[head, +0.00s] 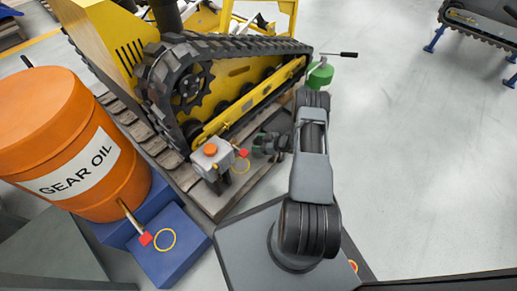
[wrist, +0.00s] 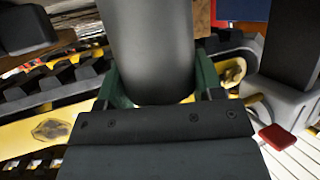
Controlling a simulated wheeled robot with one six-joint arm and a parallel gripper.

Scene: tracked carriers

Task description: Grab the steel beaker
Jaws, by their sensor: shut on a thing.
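A smooth grey cylinder, which I take to be the steel beaker (wrist: 148,50), fills the upper middle of the wrist view. Its far end runs out of the top of the picture. My gripper (wrist: 158,90) is shut on it, with one green finger on each side touching its wall. In the head view my gripper (head: 264,146) is beside the yellow tracked carrier, just right of a small grey box. I cannot make out the beaker clearly in the head view.
The yellow tracked carrier (head: 235,85) stands close behind my gripper. The grey box (head: 212,158) with an orange knob and red tap is next to it. An orange gear oil drum (head: 80,150) stands on a blue stand (head: 170,245) at left.

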